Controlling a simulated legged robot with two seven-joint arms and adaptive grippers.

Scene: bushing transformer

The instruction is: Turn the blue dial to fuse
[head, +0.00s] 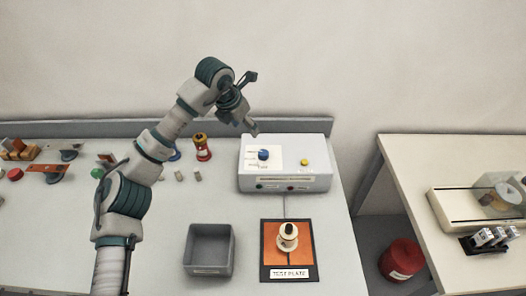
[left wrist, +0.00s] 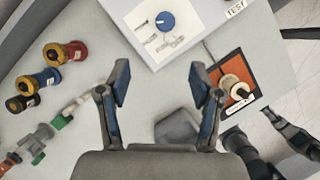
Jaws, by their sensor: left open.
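The blue dial (head: 263,154) stands on a white panel on top of the white box (head: 312,151), at the back right of the bench. In the left wrist view the dial (left wrist: 165,21) is round, with small printed labels on its left and below; I cannot read which one it points at. My left gripper (head: 254,129) hangs above the back edge of the box, apart from the dial. In the left wrist view my left gripper (left wrist: 160,84) is open and empty, with the dial beyond its fingertips. My right gripper cannot be made out.
A yellow button (head: 304,162) sits right of the dial. In front are a grey bin (head: 190,252) and an orange test plate (head: 271,255) holding a bushing (head: 287,238). A red-and-yellow spool (head: 202,148) and small parts lie left. A second table (head: 405,162) stands right, across a gap.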

